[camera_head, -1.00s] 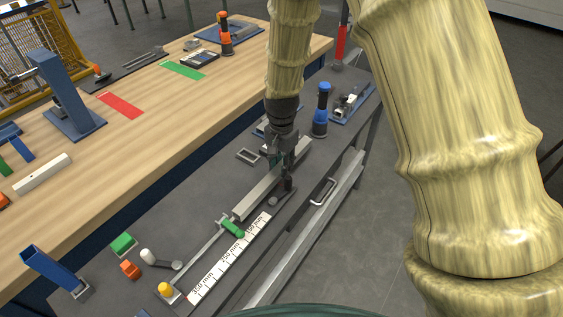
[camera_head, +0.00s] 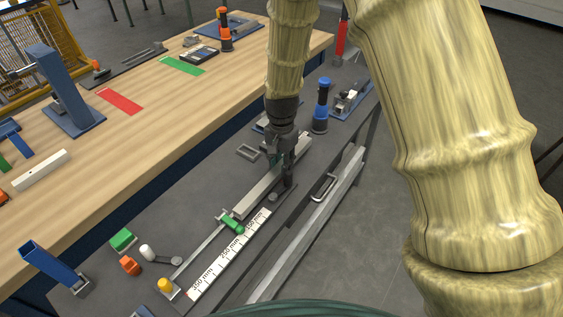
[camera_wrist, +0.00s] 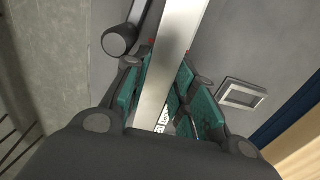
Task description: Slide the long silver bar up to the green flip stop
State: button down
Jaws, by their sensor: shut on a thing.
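The long silver bar (camera_head: 262,187) lies along the grey bench, with its near end beside the green flip stop (camera_head: 231,224); I cannot tell whether they touch. My gripper (camera_head: 282,170) is over the far half of the bar, with its fingers on either side of it. In the wrist view the bar (camera_wrist: 178,50) passes between the teal finger pads, and my gripper (camera_wrist: 162,82) is shut on it. The gripper hides part of the bar in the head view. The flip stop is not clear in the wrist view.
A printed millimetre scale (camera_head: 225,262) lies right of the rail (camera_head: 198,253). A dark round knob (camera_wrist: 119,40) is close beside the bar. A blue-topped post (camera_head: 321,105) stands behind the gripper. A yellow knob (camera_head: 165,285) and a green block (camera_head: 123,239) are at the near left.

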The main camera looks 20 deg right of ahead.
aim_at(279, 167)
jog(key=shift+s+a, duration=0.35)
jog(key=shift+a, duration=0.15)
dwell(0.7)
jog(key=c, duration=0.5)
grip_release()
jog(key=shift+c, duration=0.2)
jog(key=shift+p, duration=0.35)
jog(key=shift+r+p, duration=2.8)
jog(key=shift+r, duration=0.75)
jog(key=shift+f, duration=0.1)
